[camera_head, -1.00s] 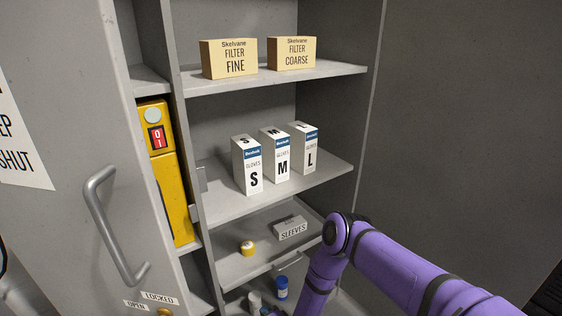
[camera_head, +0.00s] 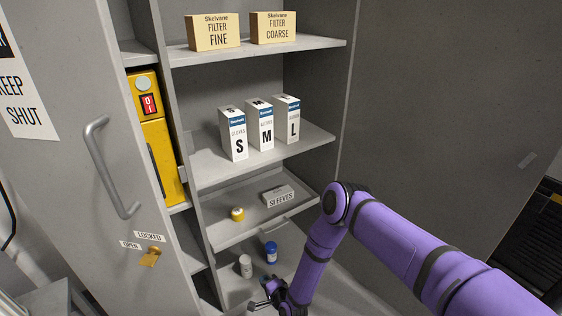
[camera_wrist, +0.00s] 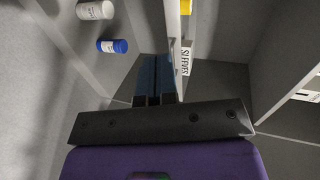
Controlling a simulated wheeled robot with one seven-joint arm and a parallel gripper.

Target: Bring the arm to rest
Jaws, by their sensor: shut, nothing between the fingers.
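My purple arm reaches in from the lower right in the head view. My gripper (camera_head: 262,303) is low at the bottom of that view, in front of the cabinet's lowest level. In the wrist view my gripper (camera_wrist: 156,75) shows its two dark blue fingers side by side, closed together with nothing held. The blue-capped bottle (camera_head: 271,252) and the white bottle (camera_head: 246,266) stand just beyond it on the lowest level. They also show in the wrist view, the blue one (camera_wrist: 112,46) and the white one (camera_wrist: 95,10), apart from the fingers.
A pull-out shelf (camera_head: 225,240) holds a yellow roll (camera_head: 237,214) and a SLEEVES box (camera_head: 279,196). Glove boxes (camera_head: 265,126) and filter boxes (camera_head: 214,32) stand above. The open left door (camera_head: 60,170) has a handle (camera_head: 108,165) and a brass latch (camera_head: 151,256).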

